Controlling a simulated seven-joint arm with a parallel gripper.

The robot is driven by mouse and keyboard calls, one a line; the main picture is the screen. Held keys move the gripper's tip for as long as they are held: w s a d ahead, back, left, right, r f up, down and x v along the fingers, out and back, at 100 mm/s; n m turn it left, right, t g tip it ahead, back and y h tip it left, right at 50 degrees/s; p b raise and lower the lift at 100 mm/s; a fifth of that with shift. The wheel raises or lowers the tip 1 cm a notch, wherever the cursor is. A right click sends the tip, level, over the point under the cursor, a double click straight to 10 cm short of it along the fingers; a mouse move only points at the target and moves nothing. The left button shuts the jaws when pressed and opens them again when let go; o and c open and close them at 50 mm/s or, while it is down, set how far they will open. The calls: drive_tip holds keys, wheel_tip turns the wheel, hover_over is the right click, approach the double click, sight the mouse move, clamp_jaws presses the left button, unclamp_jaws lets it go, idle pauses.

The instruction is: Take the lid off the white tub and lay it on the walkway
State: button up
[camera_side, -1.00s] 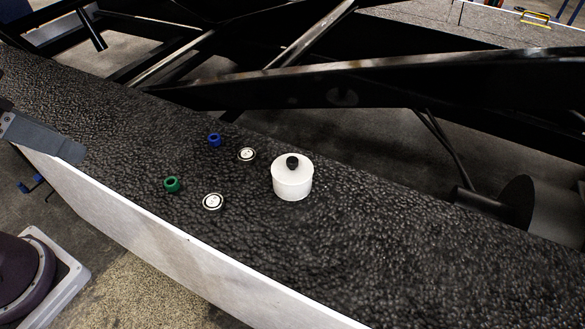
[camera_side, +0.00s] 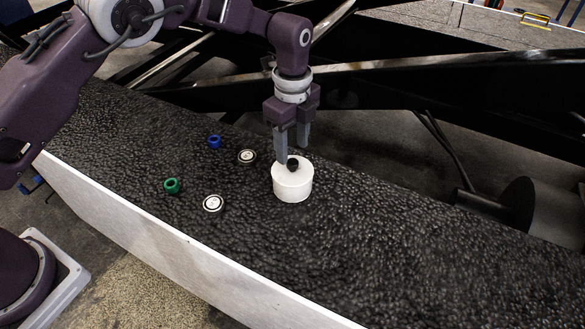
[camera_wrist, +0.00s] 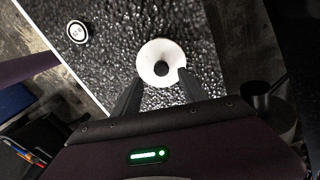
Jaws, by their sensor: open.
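The white tub (camera_side: 293,189) stands upright on the black bumpy walkway (camera_side: 370,240). Its white lid (camera_side: 285,171) is on top, with a round black knob (camera_side: 293,164) in the middle. My gripper (camera_side: 292,156) points down just above the lid, at its far side in the side view. Its fingers are apart and nothing is between them. In the wrist view the lid (camera_wrist: 148,65) and its knob (camera_wrist: 161,69) lie just beyond the fingertips of my gripper (camera_wrist: 158,80). I cannot tell whether a finger touches the lid.
A black beam (camera_side: 420,80) runs behind the walkway. The walkway right of the tub is clear.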

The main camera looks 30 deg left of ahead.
sight(292, 161)
wheel_tip(292, 161, down, 5)
drive_tip(key=shift+w+a+r, duration=0.1)
drive_tip(key=shift+w+r, duration=0.05)
drive_tip(key=shift+r, duration=0.05)
drive_tip(key=shift+c, duration=0.4)
clamp_jaws()
wheel_tip(292, 161, up, 9)
drive_tip(key=s+d+f, duration=0.1)
drive_tip(key=s+f, duration=0.1)
drive_tip(key=s, duration=0.5)
drive_tip(key=s+d+f, duration=0.1)
drive_tip(key=s+f, duration=0.2)
drive_tip(key=s, duration=0.5)
wheel_tip(292, 161, down, 10)
drive_tip(key=shift+r, duration=0.15)
